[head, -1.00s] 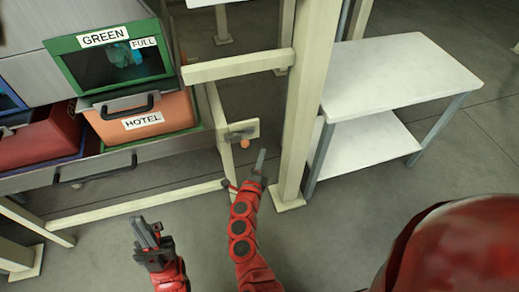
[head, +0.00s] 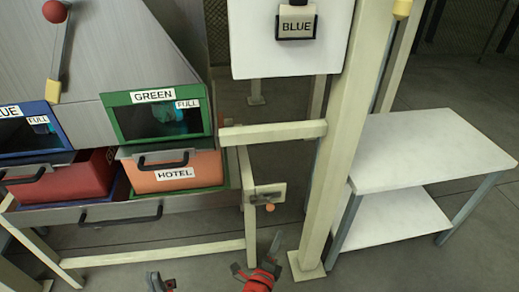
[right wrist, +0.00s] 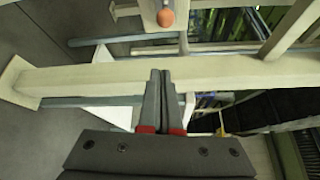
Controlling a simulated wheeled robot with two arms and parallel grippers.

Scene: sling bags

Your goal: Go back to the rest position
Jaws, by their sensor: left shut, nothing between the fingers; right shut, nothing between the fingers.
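My left gripper (head: 160,283) is at the bottom edge of the head view, mostly cut off, shut with nothing visible in it. My right gripper (head: 257,268) is low in the head view, in front of the cream frame and left of the tall post. In the right wrist view its two grey fingers (right wrist: 163,100) are together and empty, with a cream beam behind them. Both grippers are apart from the bins.
An orange HOTEL bin (head: 172,172) and a red bin (head: 62,178) sit in the rack under green and blue frames. A cream post (head: 340,150) stands right of my right gripper. A white table (head: 430,150) stands further right. A small orange knob (head: 269,207) juts from the frame.

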